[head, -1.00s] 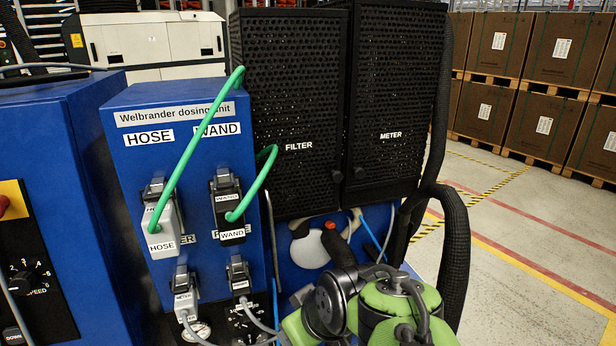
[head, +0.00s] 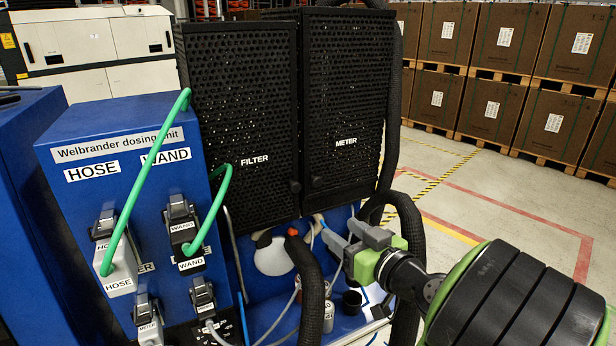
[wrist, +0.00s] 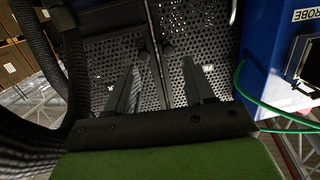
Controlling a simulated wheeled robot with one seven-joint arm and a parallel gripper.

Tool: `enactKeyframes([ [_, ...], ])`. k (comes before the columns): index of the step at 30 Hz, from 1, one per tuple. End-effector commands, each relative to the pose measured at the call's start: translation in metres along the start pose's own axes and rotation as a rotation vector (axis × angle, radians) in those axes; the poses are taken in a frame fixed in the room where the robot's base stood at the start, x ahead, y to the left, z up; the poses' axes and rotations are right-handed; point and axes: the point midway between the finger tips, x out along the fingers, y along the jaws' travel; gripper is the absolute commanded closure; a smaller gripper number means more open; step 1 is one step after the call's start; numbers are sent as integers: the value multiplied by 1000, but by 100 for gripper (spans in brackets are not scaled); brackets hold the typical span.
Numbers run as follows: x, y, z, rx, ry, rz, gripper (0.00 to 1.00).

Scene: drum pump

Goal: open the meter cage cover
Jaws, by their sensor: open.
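The meter cage (head: 343,95) is a black perforated box labelled METER, at the upper middle of the head view. Its front cover looks shut. In the wrist view the cage (wrist: 103,80) fills the left of the middle, with a small dark knob (wrist: 143,48) near its inner edge. My gripper (head: 338,232) is below the meter cage in the head view, its fingers pointing up and left. In the wrist view my gripper (wrist: 162,68) has its two fingers apart, with nothing between them. The fingers appear apart from the cage.
The filter cage (head: 238,115) adjoins on the left. A thick black corrugated hose (head: 393,150) runs along the meter cage's right side. Another black hose (head: 310,285) rises left of my gripper. Green cables (head: 140,190) loop over the blue dosing unit (head: 85,165). Floor (head: 490,190) at right is open.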

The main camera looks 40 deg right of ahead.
Motion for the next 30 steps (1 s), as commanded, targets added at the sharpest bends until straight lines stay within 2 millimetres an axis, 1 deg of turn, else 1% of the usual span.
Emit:
enactKeyframes([
  [1,-12,16,-10,5,52,53,47],
  [3,-21,27,-18,1,97,90,47],
  [5,-23,30,-21,0,111,102,47],
  [8,-18,29,-22,-1,113,98,47],
  [16,6,30,-24,-2,108,93,47],
  [20,30,32,-29,1,107,91,47],
  [27,89,38,-36,-1,108,93,47],
  [30,110,40,-38,0,108,94,47],
])
